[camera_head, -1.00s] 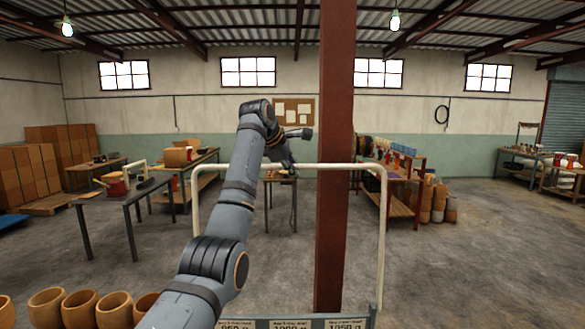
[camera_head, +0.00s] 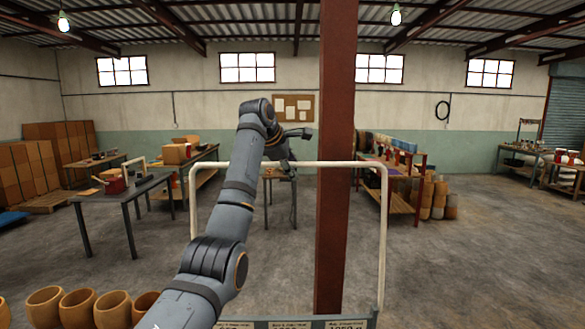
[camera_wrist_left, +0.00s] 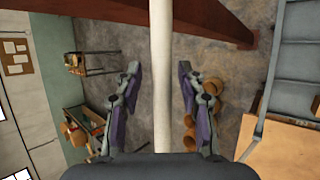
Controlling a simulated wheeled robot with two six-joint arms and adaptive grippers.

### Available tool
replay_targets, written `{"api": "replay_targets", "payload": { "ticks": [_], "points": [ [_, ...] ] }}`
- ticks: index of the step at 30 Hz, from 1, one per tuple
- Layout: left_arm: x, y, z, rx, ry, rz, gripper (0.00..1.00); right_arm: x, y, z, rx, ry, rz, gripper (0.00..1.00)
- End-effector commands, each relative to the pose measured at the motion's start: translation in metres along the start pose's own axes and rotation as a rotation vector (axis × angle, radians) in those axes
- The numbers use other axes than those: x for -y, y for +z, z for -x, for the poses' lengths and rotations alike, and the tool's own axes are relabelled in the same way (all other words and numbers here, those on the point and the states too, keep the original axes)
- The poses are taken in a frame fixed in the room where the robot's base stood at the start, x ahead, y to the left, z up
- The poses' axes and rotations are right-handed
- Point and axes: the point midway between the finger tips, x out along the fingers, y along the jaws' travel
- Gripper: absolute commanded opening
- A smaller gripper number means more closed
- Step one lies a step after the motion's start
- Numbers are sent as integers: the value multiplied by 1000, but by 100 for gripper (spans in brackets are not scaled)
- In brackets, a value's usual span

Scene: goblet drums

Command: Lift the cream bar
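The cream bar (camera_head: 304,163) is the level top of a pale upright frame in the head view, with a leg at each end. My left gripper (camera_head: 285,168) is at the bar, partly hidden by my own arm. In the left wrist view the bar (camera_wrist_left: 161,70) runs between the two spread fingers of my left gripper (camera_wrist_left: 158,85), with a gap on each side. The near end of the bar is hidden behind the gripper body. My right gripper is not in view.
A red post (camera_head: 336,230) stands close to the right of my left gripper. Several clay drum bodies (camera_head: 78,309) stand at the lower left. A grey edge with weight labels (camera_head: 290,324) lies at the bottom. Work tables (camera_head: 125,190) stand farther back.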

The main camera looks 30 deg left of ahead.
Motion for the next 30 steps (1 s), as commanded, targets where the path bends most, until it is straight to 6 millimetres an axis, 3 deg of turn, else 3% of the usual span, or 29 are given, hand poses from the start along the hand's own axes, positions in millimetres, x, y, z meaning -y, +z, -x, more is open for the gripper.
{"api": "replay_targets", "payload": {
  "ticks": [5,8,15,21,30],
  "points": [
    [-1,0,3,1,3,0,39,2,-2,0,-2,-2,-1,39],
    [-2,1,14,2,6,0,39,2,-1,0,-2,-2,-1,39],
    [-2,0,71,1,5,0,39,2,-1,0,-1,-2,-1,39],
    [-2,0,107,1,1,0,39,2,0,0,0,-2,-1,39],
    [-1,0,118,0,-1,0,39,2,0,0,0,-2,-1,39]
  ]
}}
